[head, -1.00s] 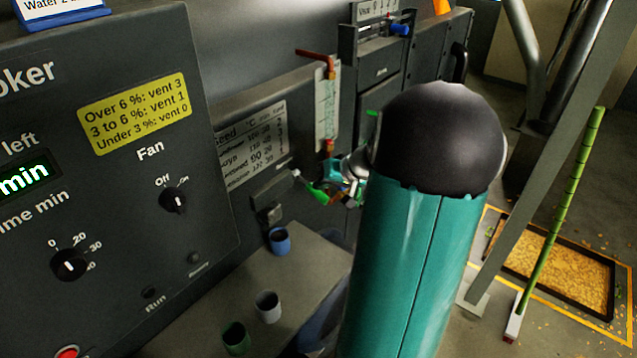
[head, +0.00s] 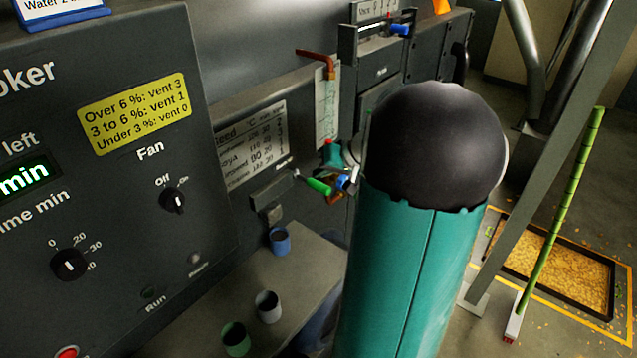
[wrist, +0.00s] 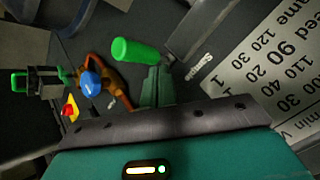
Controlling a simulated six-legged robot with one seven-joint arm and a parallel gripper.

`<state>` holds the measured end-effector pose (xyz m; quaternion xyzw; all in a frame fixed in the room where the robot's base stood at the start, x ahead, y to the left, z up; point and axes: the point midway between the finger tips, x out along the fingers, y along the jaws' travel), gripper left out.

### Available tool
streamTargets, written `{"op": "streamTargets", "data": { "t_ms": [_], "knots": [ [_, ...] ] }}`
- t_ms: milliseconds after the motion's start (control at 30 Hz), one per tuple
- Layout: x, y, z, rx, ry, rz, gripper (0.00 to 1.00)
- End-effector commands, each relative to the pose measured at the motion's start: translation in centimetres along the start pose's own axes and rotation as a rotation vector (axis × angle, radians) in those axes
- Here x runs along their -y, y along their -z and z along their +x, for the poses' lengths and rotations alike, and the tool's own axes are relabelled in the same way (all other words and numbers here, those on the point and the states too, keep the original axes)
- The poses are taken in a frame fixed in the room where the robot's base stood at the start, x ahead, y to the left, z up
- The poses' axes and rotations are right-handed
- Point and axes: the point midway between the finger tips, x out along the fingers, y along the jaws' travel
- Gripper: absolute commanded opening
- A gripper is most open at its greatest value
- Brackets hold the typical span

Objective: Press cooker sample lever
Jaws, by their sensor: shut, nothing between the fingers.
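In the head view my arm hides most of the gripper.
A blue-knobbed valve (wrist: 91,85) on a copper-coloured pipe sits close to the lever. Blue, grey and green cups (head: 280,241) stand on the shelf (head: 305,270) below. The seed chart (head: 250,145) is on the panel above.

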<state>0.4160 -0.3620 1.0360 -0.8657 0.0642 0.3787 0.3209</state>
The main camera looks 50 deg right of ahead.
Motion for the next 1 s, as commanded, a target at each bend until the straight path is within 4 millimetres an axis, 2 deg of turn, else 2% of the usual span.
{"op": "streamTargets", "data": {
  "t_ms": [300,800,1000],
  "knots": [
    [0.1,0.1,-0.2,-0.001,0.000,-0.001,0.00],
    [2.3,2.3,-3.1,-0.001,0.000,-0.001,0.00],
    [2.5,2.6,-3.5,0.000,0.000,0.001,0.00]
  ]
}}
